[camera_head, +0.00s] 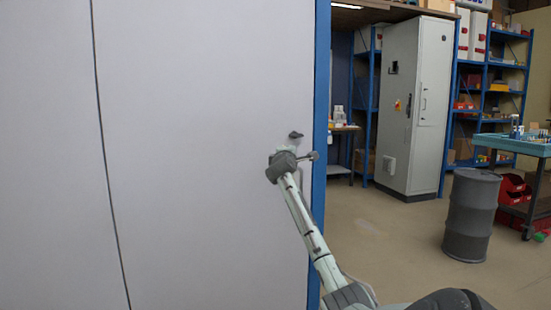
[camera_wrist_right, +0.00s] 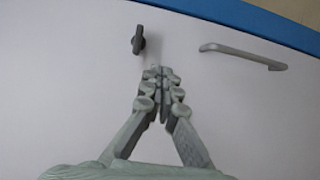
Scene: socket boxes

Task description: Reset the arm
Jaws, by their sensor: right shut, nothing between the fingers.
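A pale grey panel door (camera_head: 210,100) with a blue edge fills the left of the head view. A small dark latch knob (camera_head: 296,135) sits on it near the edge. The latch (camera_wrist_right: 138,40) shows at the upper left in the right wrist view. A grey bar handle (camera_wrist_right: 243,55) is to its right, along the blue edge. My right gripper (camera_head: 313,155) is in front of the door, just below the latch, with fingers pointing right. In the wrist view the gripper (camera_wrist_right: 157,75) has its fingers together and empty, apart from latch and handle. My left gripper is not in view.
A grey drum (camera_head: 471,215) stands on the floor at the right, beside a workbench with a teal top (camera_head: 505,143). A tall grey cabinet (camera_head: 415,110) and blue shelving (camera_head: 525,65) stand behind. The floor (camera_head: 385,235) between door and drum is clear.

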